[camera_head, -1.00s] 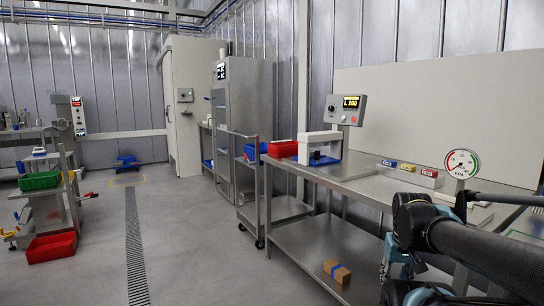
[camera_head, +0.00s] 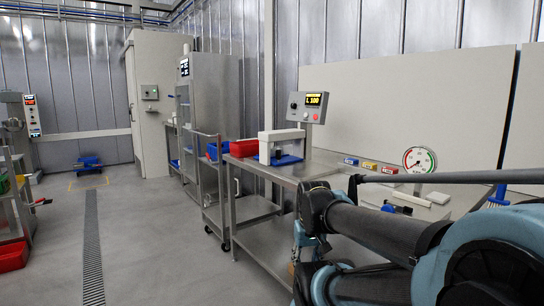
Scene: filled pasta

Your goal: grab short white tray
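No tray can be made out for certain as the short white one. A low white piece (camera_head: 412,198) lies on the steel table's near right part, partly behind my arm, and it is too hidden to tell if it is a tray. A white stand (camera_head: 281,140) with a blue base (camera_head: 286,160) is at the table's far left end. My dark and teal arm crosses the lower right, in front of the table. My gripper's fingers cannot be made out.
The steel table (camera_head: 322,172) carries a red bin (camera_head: 243,148), small coloured boxes (camera_head: 369,165) and a round gauge (camera_head: 420,160). A control display (camera_head: 307,107) stands behind. A steel cart (camera_head: 212,187) is beside the table. The floor (camera_head: 160,235) at centre left is open. A red crate (camera_head: 12,257) sits far left.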

